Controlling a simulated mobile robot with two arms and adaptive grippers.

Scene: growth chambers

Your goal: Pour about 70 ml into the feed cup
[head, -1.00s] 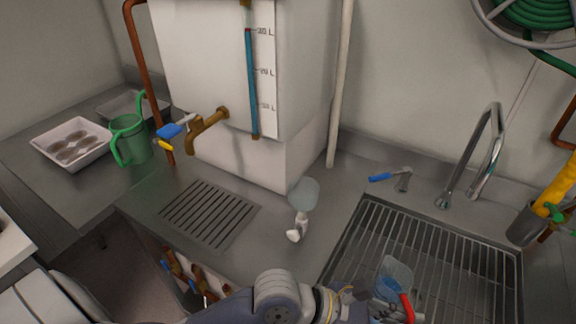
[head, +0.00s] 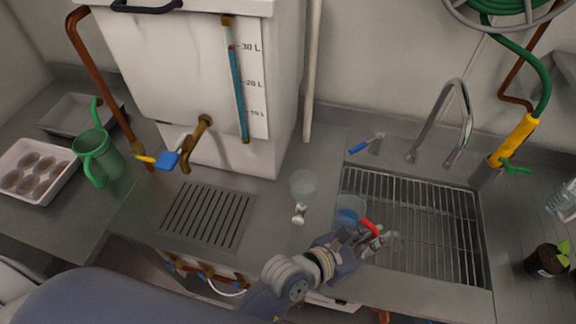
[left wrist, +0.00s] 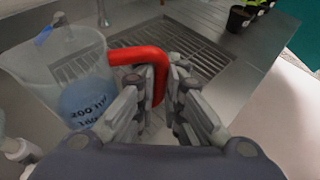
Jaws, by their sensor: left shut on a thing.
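A clear jug (head: 351,206) with blue liquid low inside and a red handle (head: 370,228) is held over the sink's left edge. It also shows in the left wrist view (left wrist: 62,62), near upright, with "200 ml" lettering. My left gripper (head: 364,240) is shut on the red handle, its fingers on both sides of it in the left wrist view (left wrist: 160,80). A small clear cup (head: 304,184) with a white fitting below, likely the feed cup, stands left of the jug, apart from it. I cannot make out its contents. My right gripper is not in view.
The sink (head: 425,225) has a wire grate and a curved tap (head: 465,120). A white tank (head: 175,80) with a brass tap stands behind. A green jug (head: 98,160), a tray (head: 60,190) and a drain grille (head: 208,215) are left. A plant pot (head: 545,262) is right.

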